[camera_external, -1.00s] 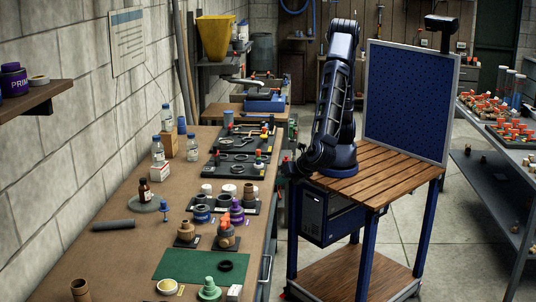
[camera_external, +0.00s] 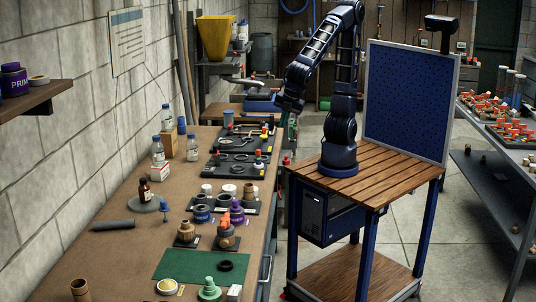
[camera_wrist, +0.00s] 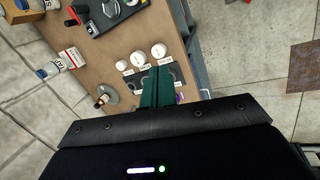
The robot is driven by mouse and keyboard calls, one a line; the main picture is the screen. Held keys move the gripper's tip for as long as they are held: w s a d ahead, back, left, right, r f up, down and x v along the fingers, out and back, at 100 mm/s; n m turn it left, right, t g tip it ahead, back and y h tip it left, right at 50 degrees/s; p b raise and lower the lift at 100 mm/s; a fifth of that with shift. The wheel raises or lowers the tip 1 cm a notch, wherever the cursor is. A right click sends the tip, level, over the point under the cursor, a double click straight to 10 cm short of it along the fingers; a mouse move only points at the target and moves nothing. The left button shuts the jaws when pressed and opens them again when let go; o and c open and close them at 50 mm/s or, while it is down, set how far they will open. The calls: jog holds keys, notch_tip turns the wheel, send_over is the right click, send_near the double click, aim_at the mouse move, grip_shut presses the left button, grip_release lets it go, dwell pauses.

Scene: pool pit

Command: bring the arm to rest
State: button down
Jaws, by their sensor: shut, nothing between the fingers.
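My arm (camera_external: 343,110) stands on the slatted wooden top of the blue cart, its elbow high and its forearm sloping down to the left. My gripper (camera_external: 287,108) hangs at the right edge of the long workbench (camera_external: 130,262), near its far end. In the wrist view my gripper's dark green fingers (camera_wrist: 158,86) are together with nothing between them. Below them the bench top (camera_wrist: 100,62) shows, with white round caps (camera_wrist: 138,59) beyond the fingertips. Whether the gripper clears the bench edge by much is hard to tell.
Black trays (camera_external: 235,162) with rings and small parts lie on the bench below my gripper. White bottles (camera_external: 158,152) stand by the wall. A blue perforated panel (camera_external: 408,100) rises at the cart's back right. The cart top (camera_external: 385,172) is otherwise clear.

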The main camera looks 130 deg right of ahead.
jog(key=s+d+r+m+t+y, duration=0.1)
jog(key=s+d+r+m, duration=0.1)
jog(key=s, duration=0.5)
jog(key=s+d+r+m+t+y, duration=0.2)
jog(key=s+m, duration=0.2)
jog(key=s, duration=0.4)
jog(key=shift+s+r+m, duration=0.15)
jog(key=shift+r+m, duration=0.1)
jog(key=shift+m, duration=0.05)
